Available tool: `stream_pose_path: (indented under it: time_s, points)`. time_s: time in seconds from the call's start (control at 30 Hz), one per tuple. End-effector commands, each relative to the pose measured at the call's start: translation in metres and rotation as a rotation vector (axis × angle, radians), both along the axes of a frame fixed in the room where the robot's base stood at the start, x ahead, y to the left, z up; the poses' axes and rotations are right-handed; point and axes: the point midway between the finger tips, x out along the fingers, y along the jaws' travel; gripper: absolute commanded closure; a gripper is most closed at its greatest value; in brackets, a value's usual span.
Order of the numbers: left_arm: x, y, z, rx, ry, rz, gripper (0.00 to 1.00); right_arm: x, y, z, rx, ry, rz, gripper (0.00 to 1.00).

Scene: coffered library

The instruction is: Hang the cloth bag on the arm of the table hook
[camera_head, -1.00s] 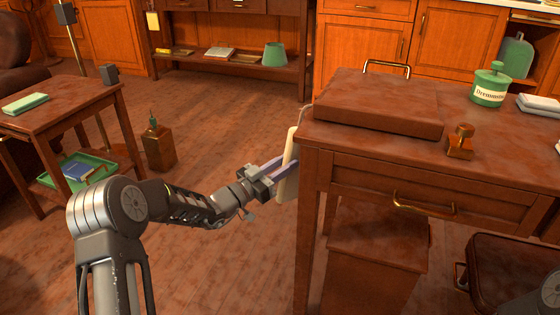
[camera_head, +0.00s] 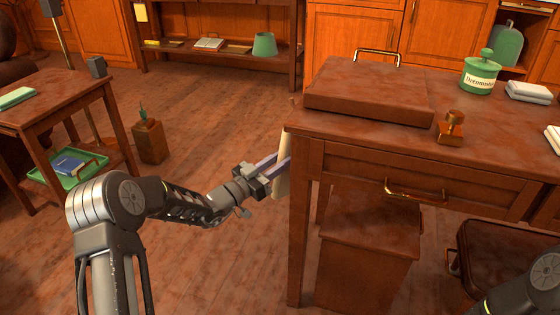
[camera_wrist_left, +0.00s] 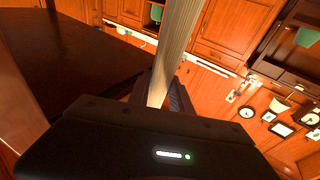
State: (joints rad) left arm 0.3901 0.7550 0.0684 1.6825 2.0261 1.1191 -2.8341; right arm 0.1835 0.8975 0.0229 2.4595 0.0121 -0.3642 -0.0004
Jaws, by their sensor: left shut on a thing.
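The cream cloth bag (camera_head: 283,168) hangs at the left side of the large wooden table (camera_head: 365,139), partly hidden behind the table's left front edge and leg. My left gripper (camera_head: 274,165) is shut on the bag. In the left wrist view the bag (camera_wrist_left: 177,45) is a pale strip rising from between the fingers (camera_wrist_left: 162,98). The table hook is not clearly visible; only a tiny light mark shows at the table's left edge, and I cannot tell whether the bag touches the hook. My right gripper is out of view.
A brown case (camera_head: 370,92), a brass-and-wood stamp (camera_head: 450,128) and a green jar (camera_head: 480,75) stand on the large table. A wooden box (camera_head: 365,250) is beneath it. A side table (camera_head: 70,100) stands at left.

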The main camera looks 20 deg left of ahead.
Motion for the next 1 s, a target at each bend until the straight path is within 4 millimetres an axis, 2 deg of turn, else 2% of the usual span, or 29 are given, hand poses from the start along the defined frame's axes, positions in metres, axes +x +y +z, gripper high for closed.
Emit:
stream_pose_path:
  time_s: [0.13,0.17,0.43,0.77,1.0]
  points:
    - [0.0,0.0,0.001,-0.001,-0.001,0.0,1.0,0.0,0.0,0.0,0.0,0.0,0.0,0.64]
    - [0.0,0.0,0.001,-0.001,-0.001,0.0,0.72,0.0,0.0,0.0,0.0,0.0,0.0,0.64]
    - [0.0,0.0,0.001,-0.001,-0.001,0.0,0.5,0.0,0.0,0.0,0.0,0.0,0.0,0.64]
    - [-0.002,0.001,0.0,0.001,0.002,0.0,0.49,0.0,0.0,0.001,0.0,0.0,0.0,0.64]
    - [-0.024,0.017,-0.002,0.0,0.002,0.003,0.49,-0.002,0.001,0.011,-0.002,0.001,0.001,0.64]
